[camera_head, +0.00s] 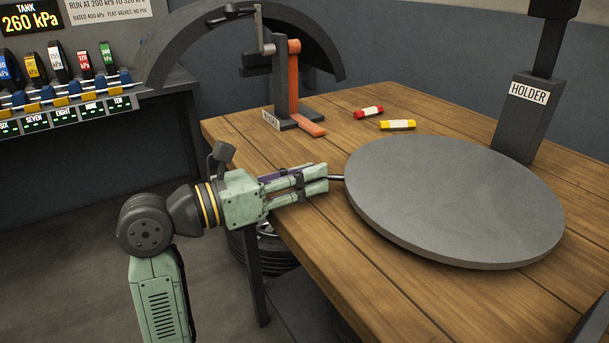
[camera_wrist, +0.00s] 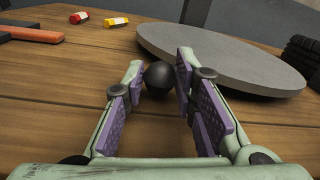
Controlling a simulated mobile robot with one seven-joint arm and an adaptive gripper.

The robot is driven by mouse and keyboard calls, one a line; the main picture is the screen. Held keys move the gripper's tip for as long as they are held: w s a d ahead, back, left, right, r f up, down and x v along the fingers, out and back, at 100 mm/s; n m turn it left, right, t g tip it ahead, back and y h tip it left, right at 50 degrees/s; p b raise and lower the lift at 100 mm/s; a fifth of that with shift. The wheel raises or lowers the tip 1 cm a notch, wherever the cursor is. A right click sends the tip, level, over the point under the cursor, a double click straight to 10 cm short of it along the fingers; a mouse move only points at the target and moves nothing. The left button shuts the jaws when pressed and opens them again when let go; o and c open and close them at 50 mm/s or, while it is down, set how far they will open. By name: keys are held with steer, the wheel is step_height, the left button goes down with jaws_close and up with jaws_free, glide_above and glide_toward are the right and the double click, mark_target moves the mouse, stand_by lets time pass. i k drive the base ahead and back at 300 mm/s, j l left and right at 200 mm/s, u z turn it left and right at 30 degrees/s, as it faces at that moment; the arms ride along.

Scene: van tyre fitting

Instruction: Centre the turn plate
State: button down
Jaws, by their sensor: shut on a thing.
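The turn plate (camera_head: 455,200) is a large grey disc lying flat on the wooden table. It also shows in the wrist view (camera_wrist: 225,58), beyond my fingers. A short dark handle (camera_head: 337,177) reaches from the plate's left edge to my gripper (camera_head: 318,180). In the wrist view, a black ball knob (camera_wrist: 159,77) sits between the two purple-padded fingertips of my gripper (camera_wrist: 160,72). My gripper is shut on this knob. In the head view the fingers hide the knob.
An orange and grey clamp stand (camera_head: 288,85) stands at the table's far left corner. A red tube (camera_head: 368,112) and a yellow tube (camera_head: 397,125) lie behind the plate. A post marked HOLDER (camera_head: 525,115) stands at the back right. The table's left front is clear.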

mark_target(447, 200)
steer(key=k+l+u, duration=0.4)
steer(key=k, duration=0.25)
steer(key=k+l+u, duration=0.25)
steer(key=i+j, duration=0.05)
steer(key=j, duration=0.05)
